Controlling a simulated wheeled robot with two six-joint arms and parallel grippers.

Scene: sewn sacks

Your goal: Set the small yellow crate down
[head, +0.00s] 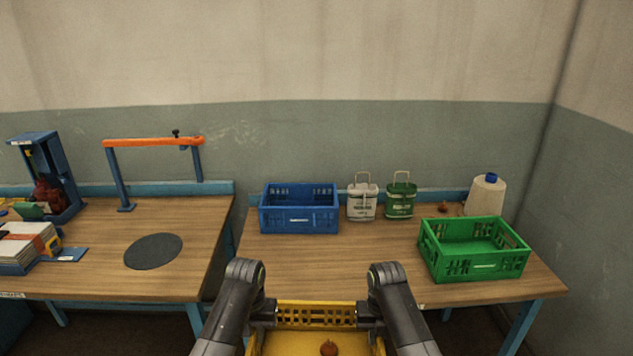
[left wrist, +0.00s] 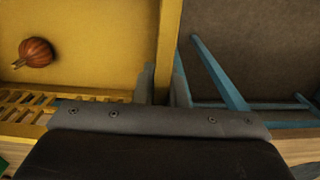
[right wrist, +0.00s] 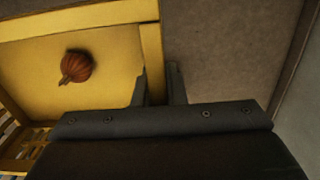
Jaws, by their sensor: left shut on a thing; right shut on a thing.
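The small yellow crate (head: 315,308) is at the bottom middle of the head view, in front of the right table's front edge. A small reddish-brown pumpkin-like thing (head: 328,347) lies on its floor. My left gripper (head: 268,313) is shut on the crate's left wall, and the crate (left wrist: 90,60) shows in the left wrist view. My right gripper (head: 365,314) is shut on the right wall, and the crate (right wrist: 100,95) shows in the right wrist view. The crate's near part is cut off by the head view's lower edge.
The right table (head: 350,268) has bare room in its front middle. A blue crate (head: 299,209), white bag (head: 362,203) and green bag (head: 400,201) stand at its back. The left table (head: 95,276) stands across a gap.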

